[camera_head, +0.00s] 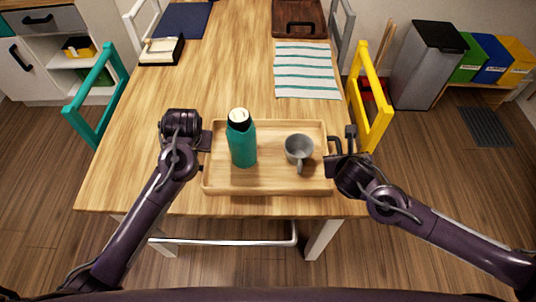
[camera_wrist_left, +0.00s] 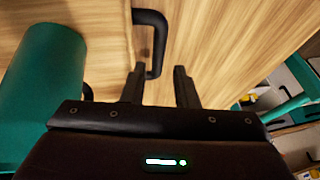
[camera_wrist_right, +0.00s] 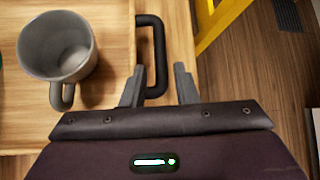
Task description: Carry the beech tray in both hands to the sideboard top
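The beech tray (camera_head: 272,180) lies on the wooden table near its front edge. A teal bottle (camera_head: 242,143) with a white-and-black top stands upright on it, left of a grey mug (camera_head: 299,150). My left gripper (camera_head: 205,141) is at the tray's left end. In the left wrist view its open fingers (camera_wrist_left: 160,76) straddle a black tray handle (camera_wrist_left: 158,45), with gaps visible. My right gripper (camera_head: 338,146) is at the right end. In the right wrist view its open fingers (camera_wrist_right: 159,76) straddle the other black handle (camera_wrist_right: 158,45), also with gaps.
A white cabinet (camera_head: 38,70) stands back left, bins (camera_head: 428,65) back right.

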